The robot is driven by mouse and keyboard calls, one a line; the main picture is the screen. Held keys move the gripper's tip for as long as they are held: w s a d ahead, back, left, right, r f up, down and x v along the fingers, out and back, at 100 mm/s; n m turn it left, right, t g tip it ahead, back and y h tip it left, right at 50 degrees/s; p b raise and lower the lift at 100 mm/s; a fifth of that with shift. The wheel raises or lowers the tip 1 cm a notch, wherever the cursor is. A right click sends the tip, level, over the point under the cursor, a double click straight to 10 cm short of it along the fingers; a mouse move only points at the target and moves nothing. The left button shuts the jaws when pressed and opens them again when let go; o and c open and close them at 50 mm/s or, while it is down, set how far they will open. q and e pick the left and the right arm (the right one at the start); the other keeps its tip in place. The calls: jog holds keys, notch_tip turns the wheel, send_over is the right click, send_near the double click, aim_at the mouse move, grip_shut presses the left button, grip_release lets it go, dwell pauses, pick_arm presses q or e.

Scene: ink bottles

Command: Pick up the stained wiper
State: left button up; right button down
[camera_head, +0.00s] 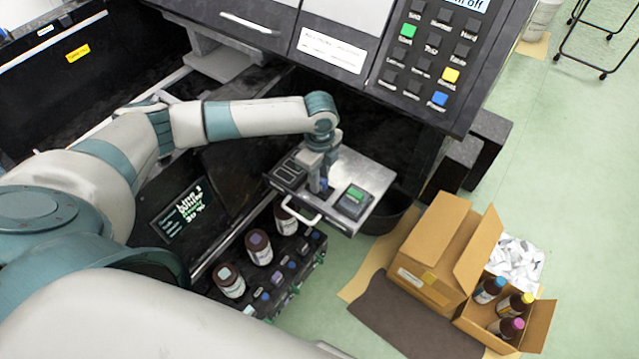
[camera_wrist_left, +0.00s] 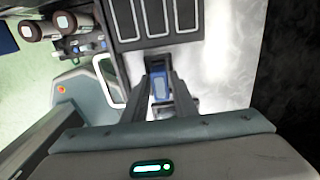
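The tray (camera_head: 382,172) is a pale metal drawer with a white handle, pulled out under the machine. My left gripper (camera_head: 324,186) points down over its middle. In the left wrist view, a small blue and grey piece (camera_wrist_left: 161,87), perhaps the wiper, shows between the fingertips of my left gripper (camera_wrist_left: 168,78). Whether the fingers touch it is unclear, and no stain can be made out. A dark block with a green top (camera_head: 354,200) sits on the tray to the right of the gripper. My right gripper is out of view.
A black slotted holder (camera_head: 288,172) is at the tray's left. Brown bottles (camera_head: 259,247) stand on a dark rack below. A dark bin (camera_head: 392,213) is beneath the tray. An open cardboard box (camera_head: 536,322) holds bottles at lower right. The machine's panel (camera_head: 430,60) overhangs behind.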

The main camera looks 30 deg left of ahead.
pick_arm(q)
grip_shut()
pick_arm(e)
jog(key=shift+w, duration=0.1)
